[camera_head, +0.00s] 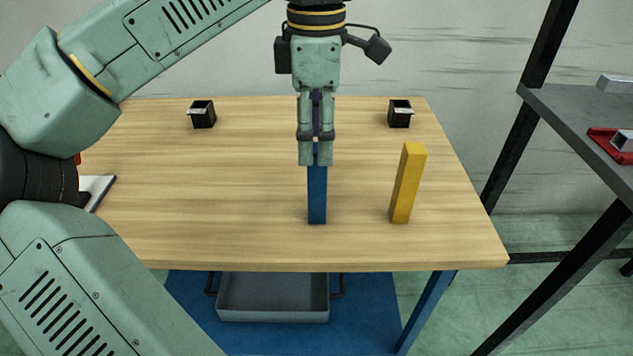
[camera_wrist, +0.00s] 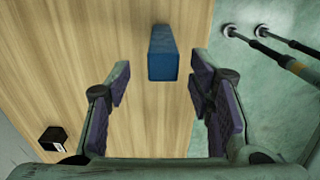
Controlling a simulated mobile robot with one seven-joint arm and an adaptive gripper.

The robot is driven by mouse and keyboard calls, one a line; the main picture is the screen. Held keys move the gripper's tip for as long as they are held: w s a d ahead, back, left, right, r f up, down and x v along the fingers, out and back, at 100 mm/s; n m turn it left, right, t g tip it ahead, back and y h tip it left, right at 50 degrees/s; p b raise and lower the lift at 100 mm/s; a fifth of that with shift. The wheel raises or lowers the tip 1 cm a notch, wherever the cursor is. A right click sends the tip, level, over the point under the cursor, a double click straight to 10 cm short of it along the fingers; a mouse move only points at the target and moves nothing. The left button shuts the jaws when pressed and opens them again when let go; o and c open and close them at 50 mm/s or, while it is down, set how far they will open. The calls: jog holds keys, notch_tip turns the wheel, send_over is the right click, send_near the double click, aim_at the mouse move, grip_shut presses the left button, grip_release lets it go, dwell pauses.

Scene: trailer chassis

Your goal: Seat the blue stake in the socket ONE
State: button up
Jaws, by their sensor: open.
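The blue stake (camera_head: 317,200) stands upright on the wooden table near its front middle. In the wrist view the stake (camera_wrist: 162,55) shows its top, between the lines of the two fingers and towards the upper edge. My gripper (camera_head: 316,160) points down over the stake, and its open, empty fingers cover the stake's upper part in the head view. The fingers also show in the wrist view (camera_wrist: 163,90). Two black sockets stand at the back, one left (camera_head: 202,120) and one right (camera_head: 400,120). Their labels are too small to read.
A yellow stake (camera_head: 406,185) stands upright, leaning slightly, right of the blue one. A grey tray (camera_head: 272,315) lies below the table's front edge. A dark shelf (camera_head: 570,120) stands at the right. The table between stakes and sockets is clear.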

aim_at(318, 179)
notch_tip(318, 179, down, 8)
jog(key=shift+s+d+f+p, duration=0.1)
jog(key=shift+s+p, duration=0.05)
jog(key=shift+p, duration=0.25)
grip_shut()
dwell(0.6)
